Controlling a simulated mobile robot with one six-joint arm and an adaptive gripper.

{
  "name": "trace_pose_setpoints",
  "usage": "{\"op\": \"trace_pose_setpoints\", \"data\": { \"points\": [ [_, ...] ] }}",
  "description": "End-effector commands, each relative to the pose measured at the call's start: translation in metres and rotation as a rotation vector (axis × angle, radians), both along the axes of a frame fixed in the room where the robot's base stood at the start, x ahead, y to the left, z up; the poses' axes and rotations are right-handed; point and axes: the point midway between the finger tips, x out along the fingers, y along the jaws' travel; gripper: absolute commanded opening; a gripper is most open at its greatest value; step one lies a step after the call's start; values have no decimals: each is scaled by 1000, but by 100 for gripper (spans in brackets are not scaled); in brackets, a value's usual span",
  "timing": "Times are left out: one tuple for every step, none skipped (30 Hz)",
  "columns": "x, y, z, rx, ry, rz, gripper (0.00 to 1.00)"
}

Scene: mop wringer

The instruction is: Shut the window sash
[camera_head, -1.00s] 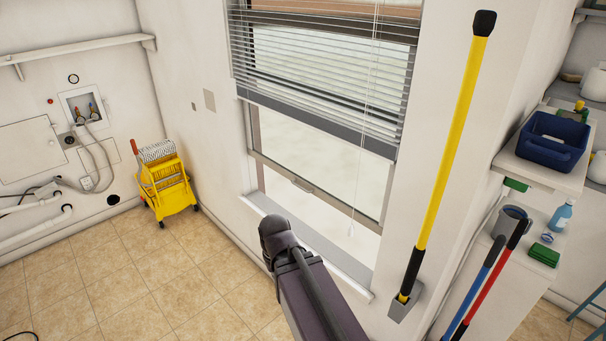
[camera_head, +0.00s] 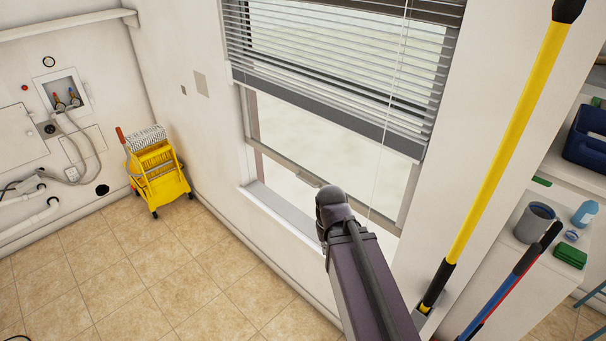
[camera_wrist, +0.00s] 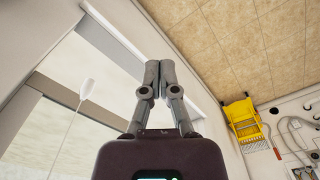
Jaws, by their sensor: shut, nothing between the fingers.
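The window sash is a grey-framed pane. My arm's dark end covers the right part of the rail and sill in the head view. My gripper's fingers are not visible there. In the wrist view my gripper (camera_wrist: 152,66) is shut and empty, its fingertips together beside the window. The sash's grey rail (camera_wrist: 75,98) and the sill (camera_wrist: 100,48) lie left of the fingers. Contact with the sash cannot be told.
A slatted blind (camera_head: 330,70) covers the upper window, its cord hanging in front. A yellow pole (camera_head: 495,150) stands in a wall holder right of my arm. A yellow mop wringer (camera_head: 162,180) stands by the left corner. The tiled floor (camera_head: 190,275) between is clear.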

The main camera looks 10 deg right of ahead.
Motion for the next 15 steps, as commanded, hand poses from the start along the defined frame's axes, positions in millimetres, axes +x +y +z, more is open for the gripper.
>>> {"op": "trace_pose_setpoints", "data": {
  "points": [
    [0, 0, 0, 0, 0, 0, 0],
    [0, 0, 0, 0, 0, 0, 0],
    [0, 0, 0, 0, 0, 0, 0],
    [0, 0, 0, 0, 0, 0, 0],
    [0, 0, 0, 0, 0, 0, 0],
    [0, 0, 0, 0, 0, 0, 0],
    [0, 0, 0, 0, 0, 0, 0],
    [1, 0, 0, 1, -1, 1, 0],
    [3, 0, 0, 3, -4, 5, 0],
    [5, 0, -1, 5, -7, 9, 0],
    [8, 0, -1, 8, -11, 14, 0],
    [14, 1, -2, 14, -19, 23, 0],
    [19, 1, -3, 19, -26, 32, 0],
    [25, 2, -4, 25, -35, 44, 0],
    [35, -4, -5, 34, -52, 59, 0]
  ]
}}
